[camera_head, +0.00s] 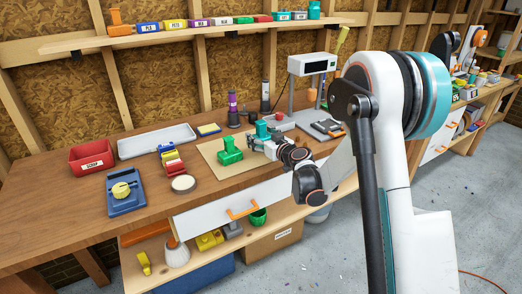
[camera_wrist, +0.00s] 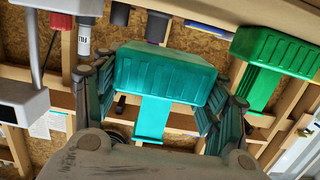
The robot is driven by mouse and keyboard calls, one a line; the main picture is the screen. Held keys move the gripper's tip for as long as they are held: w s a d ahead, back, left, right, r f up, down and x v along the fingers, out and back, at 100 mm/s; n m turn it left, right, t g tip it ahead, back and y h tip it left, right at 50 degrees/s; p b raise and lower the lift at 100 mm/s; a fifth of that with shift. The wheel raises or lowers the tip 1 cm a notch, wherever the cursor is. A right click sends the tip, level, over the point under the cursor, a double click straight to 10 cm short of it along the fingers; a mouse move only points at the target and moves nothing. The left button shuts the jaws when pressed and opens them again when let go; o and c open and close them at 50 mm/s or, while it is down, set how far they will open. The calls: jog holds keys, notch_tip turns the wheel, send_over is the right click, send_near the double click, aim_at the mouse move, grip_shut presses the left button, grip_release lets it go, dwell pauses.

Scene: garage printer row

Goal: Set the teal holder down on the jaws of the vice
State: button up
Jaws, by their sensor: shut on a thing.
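The teal holder (camera_wrist: 165,78), a ribbed box with a narrower flat stem, is held between the two fingers of my gripper (camera_wrist: 160,105). In the head view the holder (camera_head: 262,130) shows only partly, just above and behind my gripper (camera_head: 259,142) at the right part of the tan board.
A purple-topped bottle (camera_head: 233,110) and a dark-based cylinder (camera_head: 265,97) stand behind. A grey device (camera_head: 312,64) on a stand is behind to the right. Left on the bench are a red bin (camera_head: 91,157), a white tray (camera_head: 156,140), a tape roll (camera_head: 183,183) and a blue-and-yellow device (camera_head: 125,192).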

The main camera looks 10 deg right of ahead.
aim_at(261, 153)
jog(key=shift+f+b, duration=0.8)
jog(key=shift+f, duration=1.25)
jog(key=shift+f, duration=0.1)
jog(key=o, duration=1.1)
